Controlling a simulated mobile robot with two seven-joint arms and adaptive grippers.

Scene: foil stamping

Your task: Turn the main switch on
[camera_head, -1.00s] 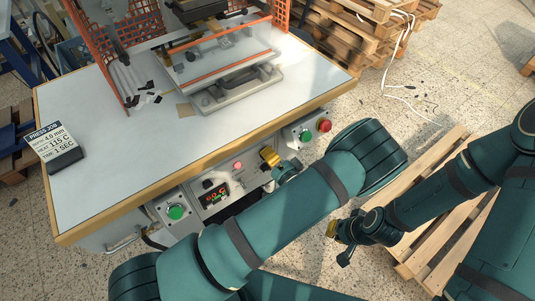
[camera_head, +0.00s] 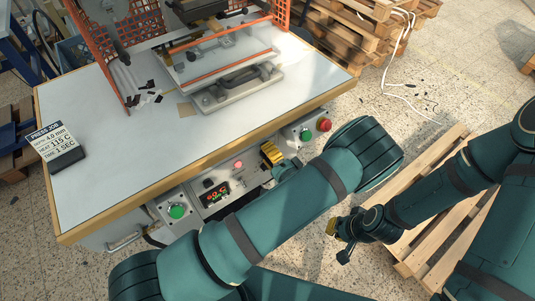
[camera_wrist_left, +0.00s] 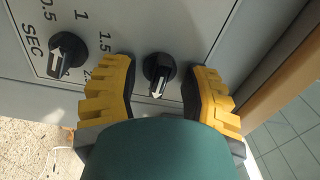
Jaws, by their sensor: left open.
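In the left wrist view a black rotary knob (camera_wrist_left: 158,70) with a white pointer sits on the grey panel, its pointer aimed toward the bottom of the picture. No label shows beside it, so I cannot read whether it is the main switch. My left gripper (camera_wrist_left: 160,92) is open, with a yellow finger on each side of this knob; contact cannot be made out. In the head view my left gripper (camera_head: 271,154) is at the control panel under the table edge, hiding part of it. My right gripper (camera_head: 338,232) hangs away from the panel, over the floor and pallet; its opening is unclear.
A second knob (camera_wrist_left: 67,52) with a seconds scale is beside the first. The panel holds a lit red display (camera_head: 215,195), a green button (camera_head: 177,211) and a red button (camera_head: 323,125). The press (camera_head: 235,80) stands on the table (camera_head: 120,130). A pallet (camera_head: 440,220) lies on the right.

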